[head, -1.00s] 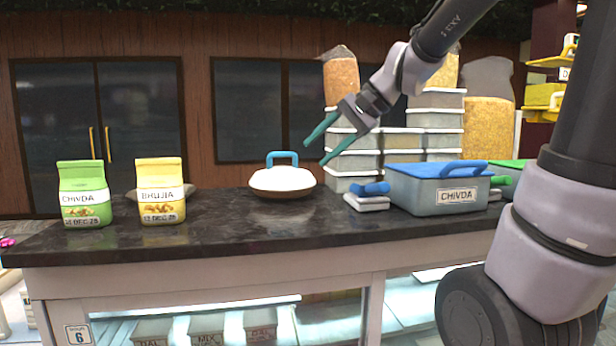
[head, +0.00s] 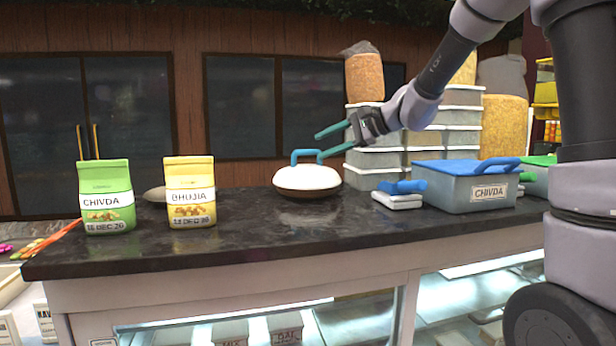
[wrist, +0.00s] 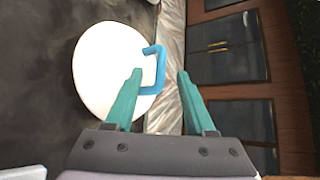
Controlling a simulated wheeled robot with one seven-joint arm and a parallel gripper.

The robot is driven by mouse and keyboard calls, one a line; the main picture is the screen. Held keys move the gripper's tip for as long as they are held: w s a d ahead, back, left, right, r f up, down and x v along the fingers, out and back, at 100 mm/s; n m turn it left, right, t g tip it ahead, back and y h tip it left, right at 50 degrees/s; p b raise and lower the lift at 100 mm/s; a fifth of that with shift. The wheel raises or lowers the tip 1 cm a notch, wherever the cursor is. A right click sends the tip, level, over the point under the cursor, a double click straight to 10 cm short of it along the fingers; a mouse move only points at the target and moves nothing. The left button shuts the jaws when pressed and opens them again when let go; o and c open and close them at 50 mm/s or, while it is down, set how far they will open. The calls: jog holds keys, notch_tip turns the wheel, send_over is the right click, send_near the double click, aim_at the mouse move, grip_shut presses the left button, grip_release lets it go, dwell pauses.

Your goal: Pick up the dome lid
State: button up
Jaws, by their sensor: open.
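The dome lid (head: 308,178) is white with a blue loop handle (head: 307,155) on top. It sits over a dark brown base on the black counter. In the wrist view the lid (wrist: 100,70) is a white disc at the left, with its blue handle (wrist: 158,68) at its right side. My gripper (head: 318,145) is open and empty, just right of the handle in the head view. In the wrist view my gripper (wrist: 160,75) has its teal fingers apart, with the handle showing near the left finger. I cannot tell whether they touch.
A blue-lidded CHIVDA box (head: 460,188) and a blue-handled scoop-like item (head: 400,192) stand right of the lid. Stacked grey tubs (head: 375,160) rise behind. A green pouch (head: 105,200) and yellow pouch (head: 190,195) stand left. The black counter (head: 250,228) is clear in front.

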aim_at(307, 151)
jog(key=x, duration=0.4)
jog(key=shift+w+a+f, duration=0.1)
jog(key=shift+w+a, duration=0.05)
jog(key=shift+a, duration=0.2)
jog(key=shift+c, duration=0.3)
grip_shut()
dwell(0.8)
